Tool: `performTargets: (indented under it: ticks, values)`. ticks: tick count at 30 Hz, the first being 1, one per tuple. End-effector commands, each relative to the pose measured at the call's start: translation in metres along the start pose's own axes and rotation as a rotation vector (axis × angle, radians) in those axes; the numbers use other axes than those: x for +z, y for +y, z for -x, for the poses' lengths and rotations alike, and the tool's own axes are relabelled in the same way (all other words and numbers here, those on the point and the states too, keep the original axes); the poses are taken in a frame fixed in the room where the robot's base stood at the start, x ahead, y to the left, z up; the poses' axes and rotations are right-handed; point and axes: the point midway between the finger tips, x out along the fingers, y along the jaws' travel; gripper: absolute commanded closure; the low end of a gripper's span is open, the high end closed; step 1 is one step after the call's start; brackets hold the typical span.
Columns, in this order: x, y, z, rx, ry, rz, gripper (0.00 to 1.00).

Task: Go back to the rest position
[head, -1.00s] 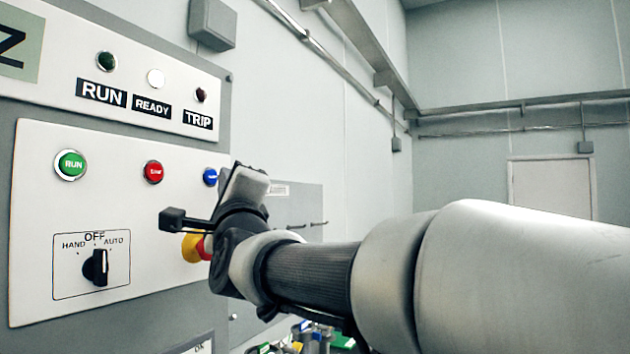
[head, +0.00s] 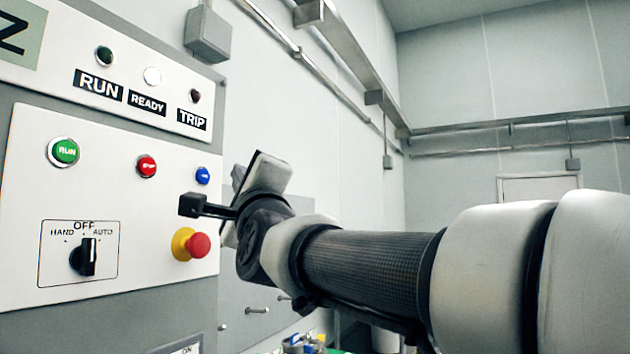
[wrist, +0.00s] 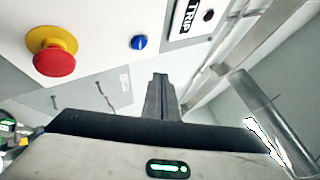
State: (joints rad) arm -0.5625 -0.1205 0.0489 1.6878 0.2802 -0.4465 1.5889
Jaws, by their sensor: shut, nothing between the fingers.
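My gripper (wrist: 160,97) is shut and empty in the wrist view, its fingers together. The gripper is apart from the panel and touches nothing that I can see. The red emergency knob with its yellow collar (head: 190,244) is in full view to the left of the hand, and it also shows in the wrist view (wrist: 53,60).
The panel carries a green RUN button (head: 64,152), a red button (head: 147,166), a blue button (head: 202,176) and a black selector switch (head: 84,257) pointing near OFF. Several coloured items (head: 303,343) show low behind my arm.

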Motion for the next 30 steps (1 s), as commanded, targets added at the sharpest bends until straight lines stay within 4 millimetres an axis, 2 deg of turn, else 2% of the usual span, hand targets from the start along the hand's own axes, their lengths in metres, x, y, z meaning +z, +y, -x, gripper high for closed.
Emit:
performTargets:
  ticks: [12,14,17,20,23,26,27,29,30]
  values:
    - [-0.001,0.001,0.001,0.003,0.001,0.004,1.0]
    - [-0.006,0.004,0.004,0.021,0.009,0.032,1.0]
    - [-0.03,0.018,0.02,0.109,0.039,0.167,1.0]
    - [-0.07,0.046,0.056,0.275,0.074,0.394,1.0]
    - [-0.115,0.08,0.107,0.485,0.085,0.638,1.0]
    - [-0.155,0.11,0.167,0.696,0.063,0.842,1.0]
    - [-0.169,0.121,0.192,0.78,0.046,0.913,1.0]
    - [-0.188,0.137,0.231,0.906,0.012,1.008,1.0]
    - [-0.199,0.146,0.258,0.988,-0.018,1.063,1.0]
